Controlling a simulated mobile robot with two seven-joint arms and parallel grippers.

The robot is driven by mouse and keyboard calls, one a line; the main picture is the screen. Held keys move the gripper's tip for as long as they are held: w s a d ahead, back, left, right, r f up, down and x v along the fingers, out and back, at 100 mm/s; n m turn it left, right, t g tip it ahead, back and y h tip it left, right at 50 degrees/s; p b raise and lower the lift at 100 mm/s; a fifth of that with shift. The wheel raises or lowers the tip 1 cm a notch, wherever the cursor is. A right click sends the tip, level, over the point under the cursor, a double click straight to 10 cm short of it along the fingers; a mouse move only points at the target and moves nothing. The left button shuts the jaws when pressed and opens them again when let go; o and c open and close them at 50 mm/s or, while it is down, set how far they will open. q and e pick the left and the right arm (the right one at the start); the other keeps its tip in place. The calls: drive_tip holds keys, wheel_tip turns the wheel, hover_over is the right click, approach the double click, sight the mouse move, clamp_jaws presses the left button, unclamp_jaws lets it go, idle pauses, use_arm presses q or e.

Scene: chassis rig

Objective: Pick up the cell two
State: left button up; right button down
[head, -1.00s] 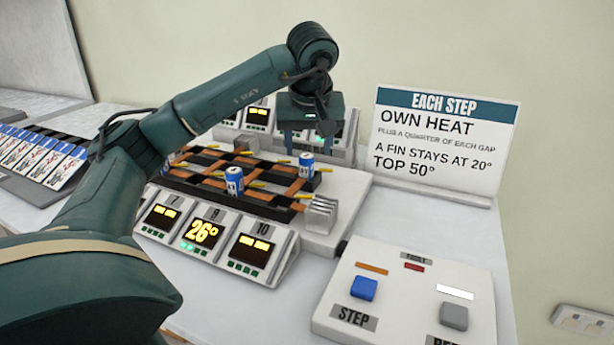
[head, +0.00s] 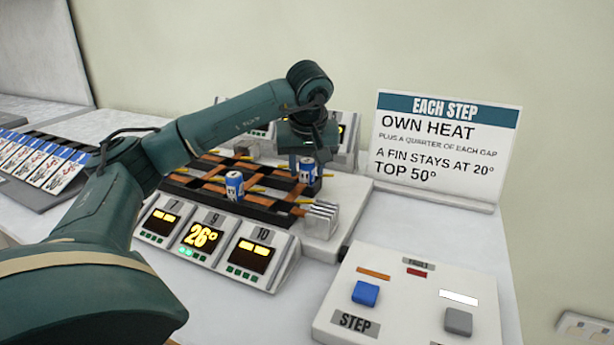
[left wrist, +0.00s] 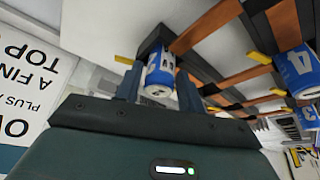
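A blue and white cell (head: 306,175) stands upright on the right part of the lattice board (head: 345,190). My left gripper (head: 307,168) is over it, pointing down, with its fingers beside the cell. In the left wrist view the cell (left wrist: 160,72) is between the two open fingers, with a small gap on each side. Its number is too unclear to read. A second cell (head: 234,186) stands on the lattice to the left. A cell marked 4 (left wrist: 295,70) shows at the right of the left wrist view. My right gripper is not in view.
Silver fins (head: 320,219) stand at the board's front right corner. A button box (head: 400,318) is at the front right. A sign (head: 440,150) stands behind. Striped cards (head: 45,165) lie at left.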

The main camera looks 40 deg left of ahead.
use_arm(q)
drive_tip(key=c, duration=0.8)
drive_tip(key=shift+o, duration=0.2)
drive_tip(key=shift+r, duration=0.15)
